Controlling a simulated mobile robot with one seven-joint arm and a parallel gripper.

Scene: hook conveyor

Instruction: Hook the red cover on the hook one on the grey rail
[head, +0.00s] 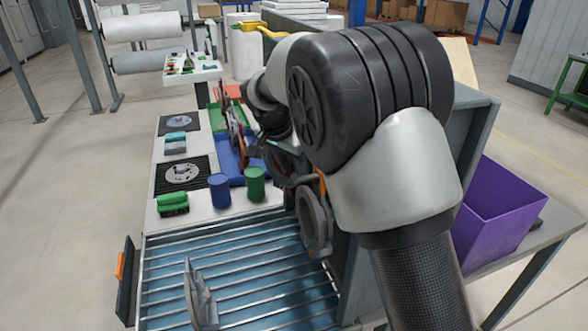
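My arm crosses the right half of the head view and hides much of the place behind it. My gripper (262,146) is small and dark beyond the arm, above the blue tray (226,166); its fingers are too small and covered to read. A thin reddish-brown part (241,146), possibly the red cover, shows edge-on beside it. I cannot tell whether it is held or hanging. A grey ring-shaped cover (314,224) hangs lower right near an orange hook (322,184). The grey rail and hook one cannot be made out clearly.
A roller conveyor (235,262) fills the front, with an upright grey metal part (199,295). A blue cup (219,190), green cup (255,184) and green brush (173,204) stand behind it. A purple bin (495,208) is at right. Open floor lies left.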

